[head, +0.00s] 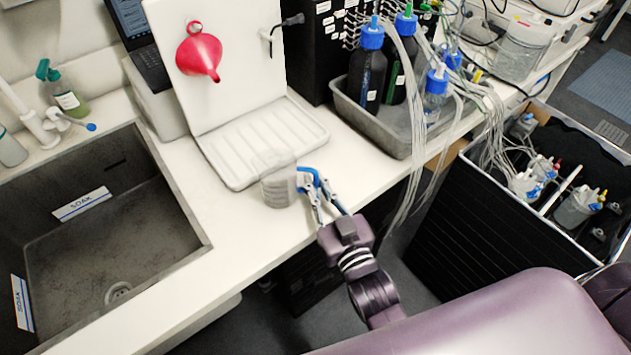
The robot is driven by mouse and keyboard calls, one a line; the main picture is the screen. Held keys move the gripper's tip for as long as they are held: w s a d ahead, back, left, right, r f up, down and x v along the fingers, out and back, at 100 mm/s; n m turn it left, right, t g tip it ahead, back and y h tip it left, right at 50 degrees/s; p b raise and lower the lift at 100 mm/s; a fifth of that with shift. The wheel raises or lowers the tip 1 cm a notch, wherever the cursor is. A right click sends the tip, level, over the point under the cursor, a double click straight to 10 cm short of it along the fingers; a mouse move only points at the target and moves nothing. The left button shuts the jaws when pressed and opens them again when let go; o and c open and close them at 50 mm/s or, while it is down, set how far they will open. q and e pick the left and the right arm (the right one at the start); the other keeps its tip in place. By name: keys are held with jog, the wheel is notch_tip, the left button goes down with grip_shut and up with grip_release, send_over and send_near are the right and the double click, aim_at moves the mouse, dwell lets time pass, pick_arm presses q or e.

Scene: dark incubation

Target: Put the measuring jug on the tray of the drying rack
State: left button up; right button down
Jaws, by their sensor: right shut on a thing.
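The measuring jug (278,188) is clear, with a blue handle (312,180), and looks upright at the front right corner of the rack's tray. My right gripper (316,190) is shut on the jug's handle from the front right. The drying rack is a white upright board (240,85) with a ribbed white tray (230,150) at its foot. The jug overlaps the tray's front edge in the picture; I cannot tell whether it touches the tray or hangs just above the counter. My left gripper is not in view.
A red funnel (198,55) hangs on the rack board. A dark sink (120,235) lies to the left. A grey tub (392,140) with blue-capped bottles stands to the right, with tubes hanging over the counter edge. The tray surface looks empty.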

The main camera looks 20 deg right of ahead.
jog(key=shift+f, duration=0.15)
jog(key=c, duration=2.1)
grip_release()
jog(key=shift+r, duration=0.25)
jog(key=shift+s+f, duration=0.2)
jog(key=shift+s, duration=0.15)
jog(key=s, duration=0.3)
jog(key=s+b, duration=0.1)
jog(key=s, duration=0.3)
jog(key=s+d+b, duration=0.1)
jog(key=s, duration=0.3)
jog(key=shift+s+r, duration=0.1)
jog(key=shift+s, duration=0.05)
